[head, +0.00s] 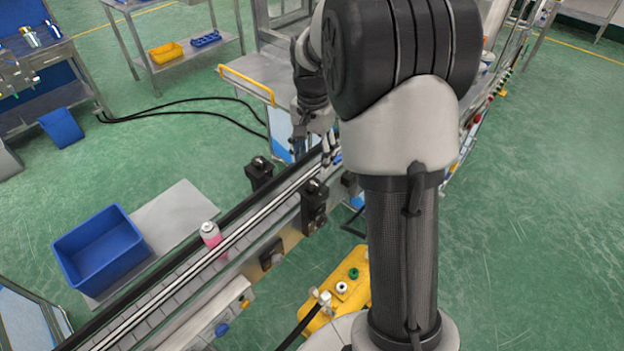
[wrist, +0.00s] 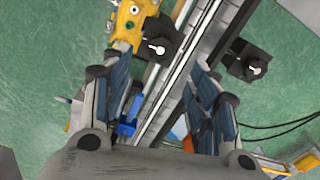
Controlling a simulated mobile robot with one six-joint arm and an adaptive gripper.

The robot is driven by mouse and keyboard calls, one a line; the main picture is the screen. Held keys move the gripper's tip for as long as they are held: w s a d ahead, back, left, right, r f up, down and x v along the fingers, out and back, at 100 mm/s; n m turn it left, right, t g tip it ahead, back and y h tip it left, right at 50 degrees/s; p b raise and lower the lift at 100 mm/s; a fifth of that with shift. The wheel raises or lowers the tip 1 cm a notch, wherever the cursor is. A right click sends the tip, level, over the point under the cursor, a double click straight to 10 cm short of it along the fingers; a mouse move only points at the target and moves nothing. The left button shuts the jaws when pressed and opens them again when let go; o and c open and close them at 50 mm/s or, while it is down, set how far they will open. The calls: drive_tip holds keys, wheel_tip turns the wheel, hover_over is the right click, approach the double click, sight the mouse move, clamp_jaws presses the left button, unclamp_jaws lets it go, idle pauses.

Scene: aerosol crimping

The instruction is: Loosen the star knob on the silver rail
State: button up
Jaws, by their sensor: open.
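The silver rail (head: 225,245) runs diagonally along the conveyor in the head view, and it also passes between my fingers in the wrist view (wrist: 178,70). I cannot make out a star shape on any knob. A small blue part (wrist: 127,128) beside the rail shows low between the fingers; it may be the knob. My gripper (head: 328,152) is open and empty, pointing down over the conveyor. In the wrist view its two fingers (wrist: 162,62) stand wide apart on either side of the rail. My arm hides part of the conveyor in the head view.
Black blocks with pale-centred tops flank the conveyor, one near (head: 314,203) and one far (head: 260,172). A pink and white can (head: 211,235) stands on the belt. A blue bin (head: 100,245) sits left. A yellow unit (head: 335,290) lies right of the conveyor.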

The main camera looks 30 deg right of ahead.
sight(313, 182)
wheel_tip(313, 182, down, 9)
drive_tip(key=shift+r+b, duration=0.2)
drive_tip(key=shift+b, duration=0.55)
drive_tip(key=shift+c, duration=0.6)
drive_tip(key=c, duration=1)
